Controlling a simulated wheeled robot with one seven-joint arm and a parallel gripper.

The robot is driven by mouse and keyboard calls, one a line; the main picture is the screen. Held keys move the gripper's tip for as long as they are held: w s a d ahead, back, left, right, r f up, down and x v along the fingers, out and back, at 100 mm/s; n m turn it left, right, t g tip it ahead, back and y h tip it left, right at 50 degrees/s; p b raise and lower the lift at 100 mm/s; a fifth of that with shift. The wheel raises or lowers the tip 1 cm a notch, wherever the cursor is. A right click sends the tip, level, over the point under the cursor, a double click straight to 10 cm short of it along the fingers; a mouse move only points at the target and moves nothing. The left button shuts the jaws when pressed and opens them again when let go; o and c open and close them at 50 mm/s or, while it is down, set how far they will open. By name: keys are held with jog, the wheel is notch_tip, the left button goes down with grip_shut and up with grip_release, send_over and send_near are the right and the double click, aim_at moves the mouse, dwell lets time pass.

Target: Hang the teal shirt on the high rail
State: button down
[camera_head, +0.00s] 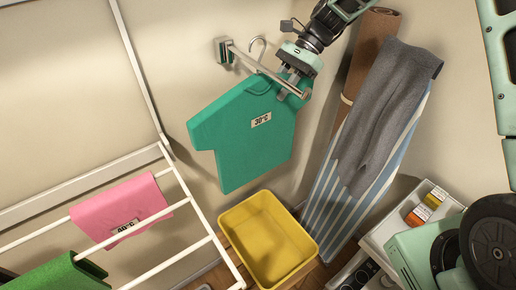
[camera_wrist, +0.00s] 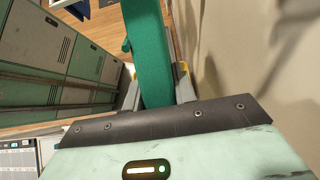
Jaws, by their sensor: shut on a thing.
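The teal shirt (camera_head: 245,135), with a "30°C" tag, hangs tilted below the high rail (camera_head: 262,68), a short metal bar from a wall bracket. The hanger's hook (camera_head: 258,42) curves up at the rail; I cannot tell whether it bears on it. My gripper (camera_head: 287,87) is shut on the shirt's upper right shoulder, close to the rail's free end. In the wrist view the shirt (camera_wrist: 150,55) is seen edge-on between the fingers of my gripper (camera_wrist: 157,88). The gripped spot is partly hidden.
A white drying rack (camera_head: 185,185) at left holds a pink cloth (camera_head: 125,208) and a green one (camera_head: 62,275). A yellow bin (camera_head: 268,240) stands below the shirt. An ironing board (camera_head: 335,200) with a grey garment (camera_head: 385,105) leans at right, beside a brown roll (camera_head: 370,50).

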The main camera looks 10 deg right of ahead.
aim_at(304, 77)
jog(key=shift+d, duration=0.1)
jog(key=shift+w+d+p, duration=0.45)
jog(key=shift+d, duration=0.65)
jog(key=shift+w+d+p, duration=0.4)
jog(key=shift+w+d, duration=0.1)
jog(key=shift+d, duration=0.55)
jog(key=shift+w+d+p, duration=0.45)
jog(key=shift+d, duration=0.65)
jog(key=shift+w+d, duration=0.1)
jog(key=shift+d, duration=0.25)
